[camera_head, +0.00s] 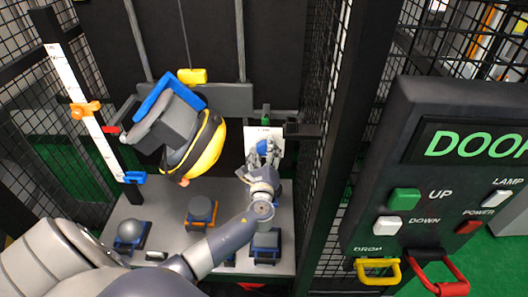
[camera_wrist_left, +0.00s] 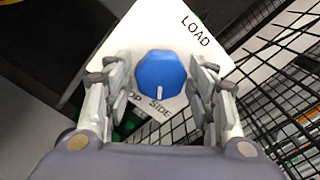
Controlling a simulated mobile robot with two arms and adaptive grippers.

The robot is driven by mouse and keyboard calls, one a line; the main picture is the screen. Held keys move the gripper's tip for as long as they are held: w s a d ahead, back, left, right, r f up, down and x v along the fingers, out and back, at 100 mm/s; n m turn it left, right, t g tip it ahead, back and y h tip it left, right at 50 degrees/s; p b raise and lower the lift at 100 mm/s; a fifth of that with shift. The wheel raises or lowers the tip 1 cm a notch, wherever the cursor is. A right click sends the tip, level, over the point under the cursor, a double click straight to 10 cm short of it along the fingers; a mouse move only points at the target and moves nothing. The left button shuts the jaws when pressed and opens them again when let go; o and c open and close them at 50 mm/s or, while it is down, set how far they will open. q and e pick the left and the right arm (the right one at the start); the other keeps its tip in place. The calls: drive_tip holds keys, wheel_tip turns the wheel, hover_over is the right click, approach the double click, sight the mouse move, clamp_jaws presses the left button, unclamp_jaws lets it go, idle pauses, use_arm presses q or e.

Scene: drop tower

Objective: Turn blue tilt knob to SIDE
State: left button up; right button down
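The blue tilt knob (camera_wrist_left: 160,72) is faceted and sits on a white label plate (camera_wrist_left: 185,32). Its white pointer line points down the picture in the left wrist view, at the word SIDE. LOAD is printed at the upper right of the plate, and another word left of SIDE is partly hidden by a finger. My left gripper (camera_wrist_left: 160,82) has one finger on each side of the knob, with a narrow gap showing on both sides, so it looks open. In the head view the knob (camera_head: 264,146) shows at the tip of my left gripper (camera_head: 263,154). My right gripper is not in view.
A black and yellow rounded head on a blue bracket (camera_head: 205,148) hangs left of the knob. A grey shelf (camera_head: 175,218) with several blue-based blocks lies below. Black mesh (camera_head: 320,100) stands close on the right, then a door control panel (camera_head: 430,170).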

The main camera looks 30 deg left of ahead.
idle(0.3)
use_arm(q)
drive_tip(key=v, duration=1.2)
